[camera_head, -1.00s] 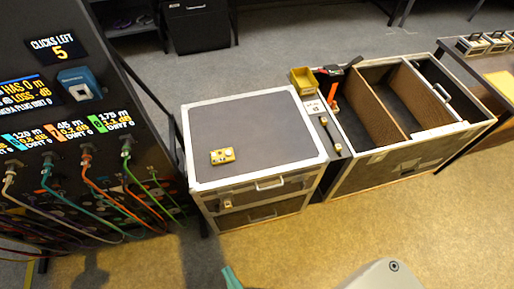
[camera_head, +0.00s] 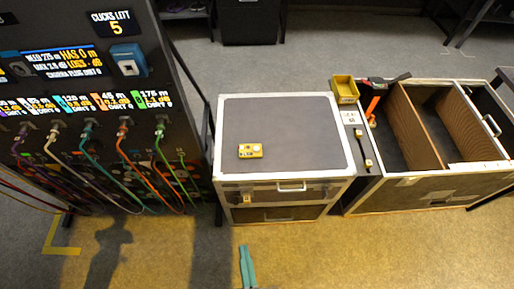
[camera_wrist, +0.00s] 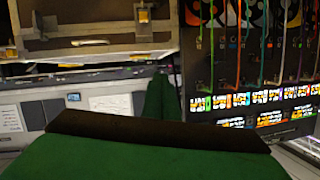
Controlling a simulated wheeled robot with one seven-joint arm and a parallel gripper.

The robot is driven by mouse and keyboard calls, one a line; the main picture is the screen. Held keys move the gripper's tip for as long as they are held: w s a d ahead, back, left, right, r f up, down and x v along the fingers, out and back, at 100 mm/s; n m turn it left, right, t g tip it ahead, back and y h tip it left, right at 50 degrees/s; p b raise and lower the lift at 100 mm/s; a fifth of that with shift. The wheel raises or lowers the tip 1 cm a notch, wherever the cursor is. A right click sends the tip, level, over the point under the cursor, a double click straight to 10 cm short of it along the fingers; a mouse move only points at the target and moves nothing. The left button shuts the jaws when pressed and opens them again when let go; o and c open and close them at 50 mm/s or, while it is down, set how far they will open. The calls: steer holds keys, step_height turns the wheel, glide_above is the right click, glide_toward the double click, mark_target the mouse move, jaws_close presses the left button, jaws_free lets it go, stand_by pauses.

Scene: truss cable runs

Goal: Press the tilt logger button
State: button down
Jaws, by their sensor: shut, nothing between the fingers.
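A small yellow box (camera_head: 250,151) with light round spots on its face lies on the dark top of the metal-edged case (camera_head: 282,119). A blue device (camera_head: 128,59) is fixed on the black panel at left, below a "CLICKS LEFT 5" display (camera_head: 111,22). I cannot tell for certain which one is the tilt logger. My gripper (camera_head: 246,266) shows as teal fingers at the bottom of the head view, in front of the case and apart from everything. It is shut and empty. Its green fingers also fill the bottom of the wrist view, where neither device is clearly seen.
Coloured cables (camera_head: 165,165) hang from the black panel (camera_head: 182,80) at left. An open compartmented case (camera_head: 408,195) stands at right, with a yellow bin (camera_head: 345,88) on the narrow strip between the cases. The floor in front (camera_head: 350,250) is clear.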

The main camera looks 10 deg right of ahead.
steer(key=w+d+f+m+g, duration=0.1)
steer(key=w+f+m, duration=0.25)
steer(key=w, duration=0.35)
steer(key=w+d+f+m+g, duration=0.1)
steer(key=w+f+m, duration=0.1)
steer(key=w+m, duration=0.35)
steer(key=w+d+r+m, duration=0.1)
steer(key=w+d+m, duration=0.1)
steer(key=w, duration=0.4)
steer(key=w+d+r+m+g, duration=0.1)
steer(key=w+d+r+m, duration=0.1)
steer(key=w+m, duration=0.2)
steer(key=w+d+r+m+g, duration=0.1)
steer(key=w+d+r+m, duration=0.1)
steer(key=w, duration=0.6)
steer(key=shift+w+d+m, duration=0.15)
steer(key=shift+w+m, duration=0.05)
steer(key=shift+m, duration=0.7)
steer(key=w+d+r+m+g, duration=0.1)
steer(key=w+d+r+m, duration=0.3)
steer(key=r, duration=0.4)
steer(key=shift+w+d+m+g+y, duration=0.15)
steer(key=shift+w+m+g+y, duration=0.15)
steer(key=shift+w+m, duration=0.45)
steer(key=shift+f, duration=0.2)
glide_above(257, 152)
steer(key=shift+d+f, duration=0.1)
steer(key=shift+f, duration=4.15)
steer(key=shift+s+f, duration=0.1)
steer(key=shift+f, duration=0.1)
